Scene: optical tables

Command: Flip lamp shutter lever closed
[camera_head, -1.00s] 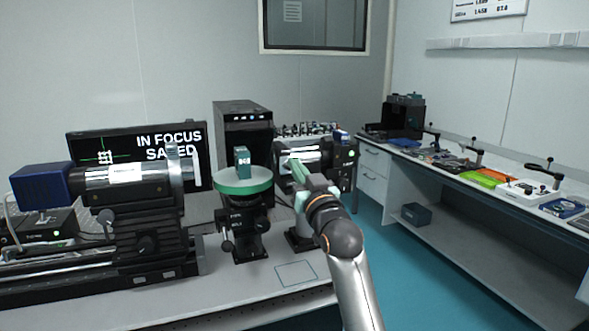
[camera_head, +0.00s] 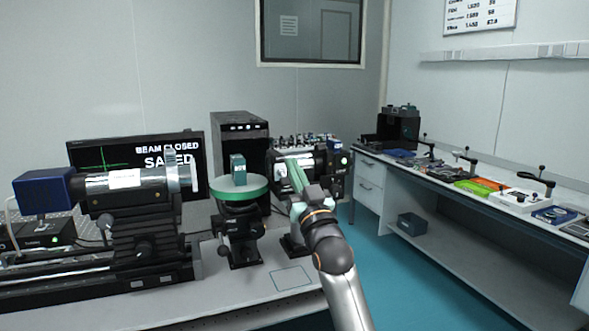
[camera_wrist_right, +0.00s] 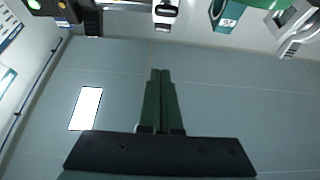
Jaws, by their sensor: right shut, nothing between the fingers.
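The lamp (camera_head: 330,166) is a dark cylindrical housing on a stand behind and beside my right gripper, with a green light on its right end. The green light also shows at the top left of the right wrist view (camera_wrist_right: 34,4). The shutter lever cannot be made out for sure; my gripper hides part of the lamp front. My right gripper (camera_head: 292,163) has its green fingers together, empty, in front of the lamp's left part. In the right wrist view its fingertips (camera_wrist_right: 160,73) point at bare wall. My left gripper is not in view.
A green round stage (camera_head: 238,190) carrying a small teal block (camera_head: 238,168) stands left of my gripper. A monitor (camera_head: 90,155) reads "BEAM CLOSED" and "SAVED". A blue-ended instrument (camera_head: 45,187) stands at left. The side bench (camera_head: 470,210) holds tools.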

